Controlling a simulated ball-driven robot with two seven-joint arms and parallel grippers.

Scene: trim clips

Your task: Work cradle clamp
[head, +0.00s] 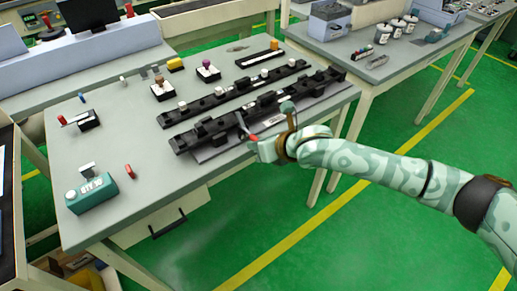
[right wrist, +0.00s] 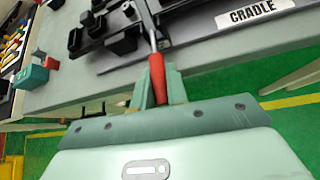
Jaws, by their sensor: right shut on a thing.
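The cradle is a long black fixture (head: 222,127) on a grey plate along the near right edge of the table. In the right wrist view its grey plate (right wrist: 205,25) carries a "CRADLE" label (right wrist: 255,12). The clamp's metal lever with a red handle (right wrist: 157,82) runs from the black fixture toward me; the handle also shows in the head view (head: 252,137). My right gripper (head: 259,142) is at the cradle's near edge. Its fingers (right wrist: 160,88) are shut on the red handle, one on each side. The clamp's base is partly hidden. My left gripper is out of view.
A second black rail (head: 230,93) lies behind the cradle. A green box (head: 92,193), a red piece (head: 129,171) and small fixtures with knobs (head: 207,71) stand on the table. Another bench (head: 385,65) stands at the right.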

